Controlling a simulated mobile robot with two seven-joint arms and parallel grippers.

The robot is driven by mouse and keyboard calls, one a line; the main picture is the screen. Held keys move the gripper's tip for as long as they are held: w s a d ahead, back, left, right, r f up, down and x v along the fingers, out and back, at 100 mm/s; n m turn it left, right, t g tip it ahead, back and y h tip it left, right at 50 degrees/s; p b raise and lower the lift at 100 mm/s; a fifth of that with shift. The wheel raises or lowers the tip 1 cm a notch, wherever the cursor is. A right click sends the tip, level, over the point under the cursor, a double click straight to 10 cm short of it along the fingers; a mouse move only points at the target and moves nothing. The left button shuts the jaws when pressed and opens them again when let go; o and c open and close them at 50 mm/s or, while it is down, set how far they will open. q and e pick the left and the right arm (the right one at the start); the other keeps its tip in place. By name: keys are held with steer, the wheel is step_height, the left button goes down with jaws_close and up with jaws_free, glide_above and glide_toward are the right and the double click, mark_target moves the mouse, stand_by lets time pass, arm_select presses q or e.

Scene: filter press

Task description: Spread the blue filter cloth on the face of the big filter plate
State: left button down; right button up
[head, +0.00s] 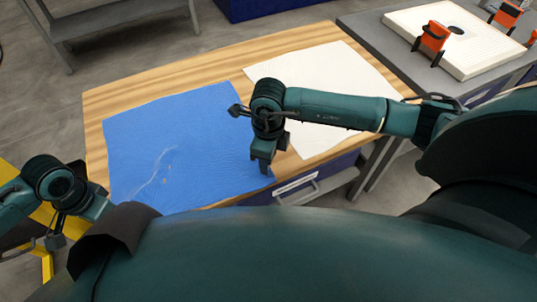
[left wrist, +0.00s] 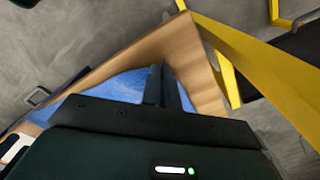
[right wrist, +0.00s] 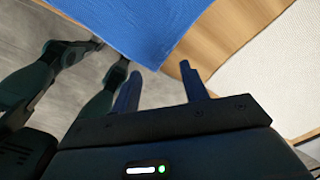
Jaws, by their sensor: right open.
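The blue filter cloth (head: 165,140) lies spread, slightly wrinkled, on the left of the wooden table (head: 215,63). The big filter plate is probably the white slab (head: 480,55) on a grey bench at the upper right; no blue cloth is on it. My right gripper (head: 262,170) is open and points down at the cloth's near right corner. In the right wrist view that corner (right wrist: 155,55) shows between and beyond the fingertips (right wrist: 160,72); contact cannot be told. My left gripper (head: 55,243) looks shut and empty, off the table's left side. Its fingers (left wrist: 163,75) are close together.
A white cloth (head: 325,75) lies on the table's right part, partly behind my right arm. Orange clamps (head: 432,38) stand at the slab's edges. A yellow frame (head: 45,213) is at the lower left, near my left arm. The table has a blue drawer (head: 330,166) below.

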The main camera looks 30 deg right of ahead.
steer(key=shift+o, duration=0.9)
steer(key=shift+r, duration=0.1)
step_height(320, 180, up, 5)
steer(key=shift+f, duration=5.15)
steer(key=shift+s+d+f, duration=0.1)
steer(key=shift+d, duration=0.05)
jaws_close()
steer(key=shift+r, duration=2.6)
